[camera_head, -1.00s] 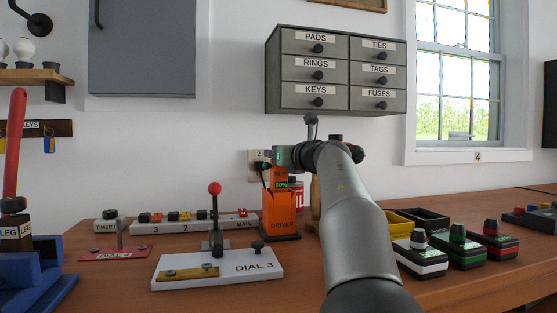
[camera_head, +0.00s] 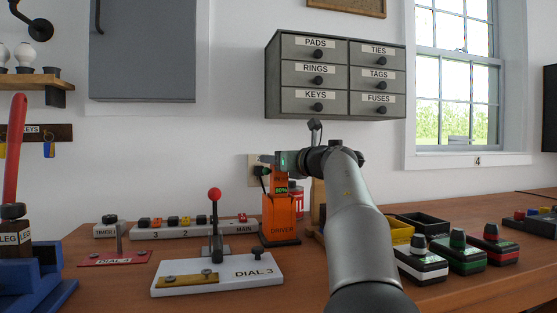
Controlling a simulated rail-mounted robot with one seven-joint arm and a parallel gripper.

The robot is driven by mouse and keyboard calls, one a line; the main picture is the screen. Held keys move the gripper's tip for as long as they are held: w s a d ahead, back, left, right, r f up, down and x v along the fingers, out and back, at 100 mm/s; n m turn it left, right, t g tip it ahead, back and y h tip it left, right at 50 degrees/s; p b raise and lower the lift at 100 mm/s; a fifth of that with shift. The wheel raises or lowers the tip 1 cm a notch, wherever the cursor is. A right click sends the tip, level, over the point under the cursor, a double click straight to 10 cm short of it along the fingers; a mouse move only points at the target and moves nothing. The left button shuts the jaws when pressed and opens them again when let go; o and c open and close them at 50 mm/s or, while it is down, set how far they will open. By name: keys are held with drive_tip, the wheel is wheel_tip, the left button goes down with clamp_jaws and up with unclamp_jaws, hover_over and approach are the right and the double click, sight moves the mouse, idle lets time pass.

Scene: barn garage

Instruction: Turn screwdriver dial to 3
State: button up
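The orange screwdriver unit (camera_head: 281,208), labelled DRIVER, stands upright on a black base near the back of the bench. A small green readout, which seems to say 80%, shows near its top. My gripper (camera_head: 272,160) is at the upper part of the unit, reaching in from the right. The dial itself is not clearly visible; the gripper and its small size hide it. I cannot tell whether the fingers are open or closed on it, or whether they touch it.
A white DIAL 3 plate (camera_head: 218,275) with a red-knobbed lever (camera_head: 214,194) stands front left of the driver. A power strip (camera_head: 195,228) lies behind it. Yellow and black bins (camera_head: 422,220) and several knobbed boxes (camera_head: 464,252) are to the right. Drawers (camera_head: 336,75) hang above.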

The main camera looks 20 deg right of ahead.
drive_tip(key=v, duration=1.7)
drive_tip(key=shift+s, duration=0.2)
drive_tip(key=shift+d, duration=0.1)
